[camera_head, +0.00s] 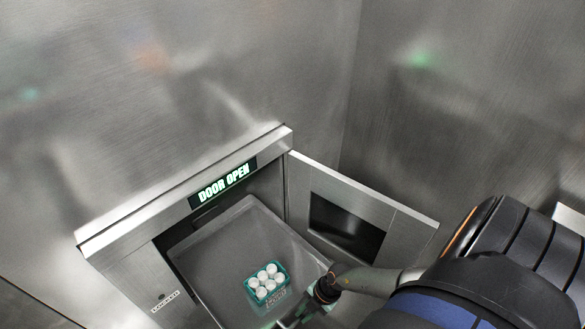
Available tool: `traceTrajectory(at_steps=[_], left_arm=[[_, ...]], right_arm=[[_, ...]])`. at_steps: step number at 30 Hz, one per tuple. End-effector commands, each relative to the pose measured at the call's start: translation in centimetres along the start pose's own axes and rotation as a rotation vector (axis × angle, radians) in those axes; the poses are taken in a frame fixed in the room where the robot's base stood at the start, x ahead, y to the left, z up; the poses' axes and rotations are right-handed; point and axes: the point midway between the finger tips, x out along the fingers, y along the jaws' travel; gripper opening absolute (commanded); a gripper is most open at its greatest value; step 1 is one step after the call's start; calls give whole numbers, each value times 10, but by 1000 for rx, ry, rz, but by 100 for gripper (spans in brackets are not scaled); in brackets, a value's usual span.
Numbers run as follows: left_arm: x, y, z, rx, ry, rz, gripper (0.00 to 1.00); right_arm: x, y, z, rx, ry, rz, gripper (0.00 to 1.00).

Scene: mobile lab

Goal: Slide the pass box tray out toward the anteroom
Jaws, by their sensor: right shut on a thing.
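The pass box tray (222,247) is a flat grey metal tray lying in the open pass box (130,240) and reaching out through its opening. A small teal rack (251,296) with several white-capped vials (266,281) stands on the tray near its front right part. My right gripper (299,314) is at the tray's near right edge, at the bottom of the picture. It is shut on the tray's front edge or handle; the exact grip is small and partly hidden. My left gripper is not in view.
The pass box door (397,238), with a dark window, stands swung open to the right, close to my right arm. A lit sign (227,181) above the opening reads "DOOR OPEN". Brushed metal walls (220,70) surround the box.

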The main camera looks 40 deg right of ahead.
Motion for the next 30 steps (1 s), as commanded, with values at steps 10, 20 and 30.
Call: traceTrajectory(at_steps=[10,20,30], left_arm=[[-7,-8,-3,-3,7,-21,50],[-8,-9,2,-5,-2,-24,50],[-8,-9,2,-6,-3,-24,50]], right_arm=[[-5,-22,1,0,-4,1,0],[-4,-23,1,0,-4,1,0],[-4,-22,-1,0,-1,2,47]])
